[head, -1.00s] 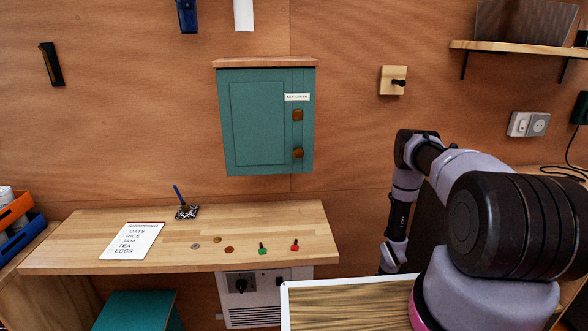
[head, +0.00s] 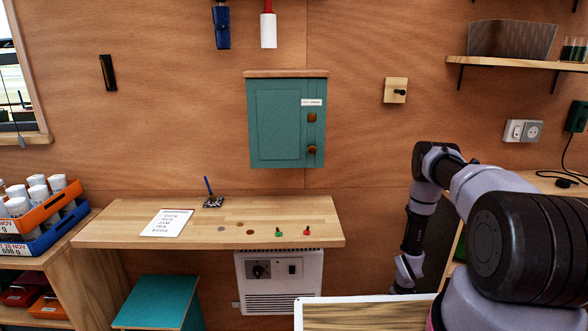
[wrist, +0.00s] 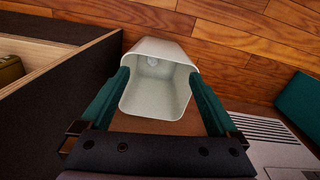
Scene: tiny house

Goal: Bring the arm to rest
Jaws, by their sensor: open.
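My arm (head: 470,200) is folded at the right of the head view, with its forearm hanging down. Its lower end drops behind a wood-topped surface, so my gripper is hidden there. In the wrist view my gripper (wrist: 160,85) points downward with its two green fingers spread apart. A pale, open, empty-looking bin (wrist: 155,90) shows between and beyond the fingers. I cannot tell how far below the fingers it is. Nothing is held.
A wooden wall shelf (head: 130,228) holds a shopping list, a pen stand, coins and small green and red items. A teal cabinet (head: 275,130) hangs above, and a white heater (head: 270,300) below. A teal stool (head: 160,302) stands left. A dark-sided box (wrist: 80,80) lies close left of my gripper.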

